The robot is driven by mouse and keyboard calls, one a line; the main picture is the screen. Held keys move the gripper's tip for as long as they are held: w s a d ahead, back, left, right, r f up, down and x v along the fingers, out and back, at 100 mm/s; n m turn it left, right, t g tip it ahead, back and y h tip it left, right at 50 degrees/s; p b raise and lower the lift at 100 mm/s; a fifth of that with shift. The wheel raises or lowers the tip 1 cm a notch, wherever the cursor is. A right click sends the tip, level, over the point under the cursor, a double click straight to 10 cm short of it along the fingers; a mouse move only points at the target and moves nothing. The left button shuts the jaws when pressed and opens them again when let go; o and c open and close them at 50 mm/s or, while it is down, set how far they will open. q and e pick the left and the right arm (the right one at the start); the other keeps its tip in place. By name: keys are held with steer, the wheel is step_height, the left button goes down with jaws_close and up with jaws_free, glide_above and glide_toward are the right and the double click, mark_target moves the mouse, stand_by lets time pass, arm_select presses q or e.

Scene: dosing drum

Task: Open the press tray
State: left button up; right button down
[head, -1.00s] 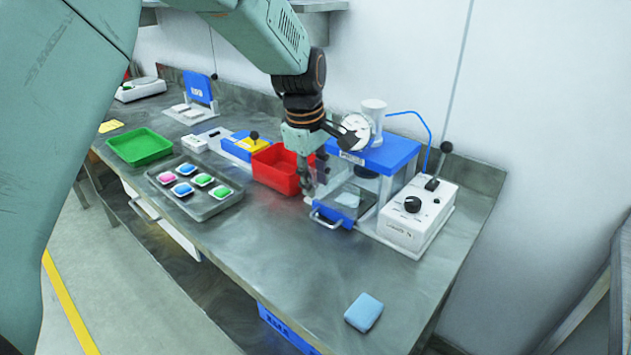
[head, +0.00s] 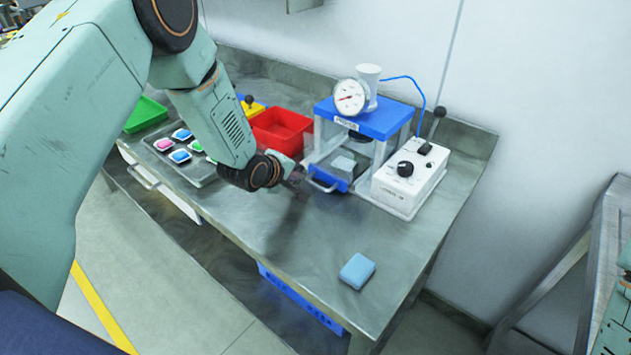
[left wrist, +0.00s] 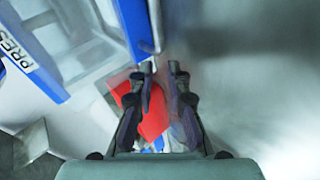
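The press (head: 375,119) has a blue top with a white dial gauge and stands at the back of the bench. A pale block (head: 343,163) lies on the tray. My left gripper (head: 297,174) is just left of the handle. In the left wrist view, its fingers (left wrist: 161,70) are apart with nothing between them. A handle bar (left wrist: 155,28) lies just beyond the fingertips; contact is unclear. My right gripper is out of view.
A white control box (head: 406,180) with a black knob and lever stands right of the press. A red bin (head: 279,131) is to its left. A blue sponge-like block (head: 357,270) lies near the front edge. The bench between is clear.

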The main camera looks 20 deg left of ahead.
mark_target(314, 185)
arm_select(q)
steer(key=shift+s+d+f+t, duration=0.1)
steer(key=shift+s+f+t, duration=0.15)
steer(key=shift+s+t, duration=0.15)
steer(key=s+t+h, duration=0.1)
steer(key=s, duration=0.1)
steer(key=s+d+r+t+h+p, duration=0.1)
steer(key=s, duration=0.1)
steer(key=s+d+r+t+h+p, duration=0.1)
steer(key=s, duration=0.1)
steer(key=shift+s+d+t+h, duration=0.1)
steer(key=shift+s+t+h, duration=0.1)
steer(key=shift+t+h, duration=0.15)
steer(key=shift+w+f+b, duration=0.1)
steer(key=shift+f+b, duration=0.5)
steer(key=shift+b, duration=0.1)
steer(key=shift+f+b, duration=0.4)
steer(key=x, duration=0.7)
steer(key=shift+w+d, duration=0.15)
steer(key=shift+w, duration=0.25)
steer(key=shift+r, duration=0.1)
jaws_close()
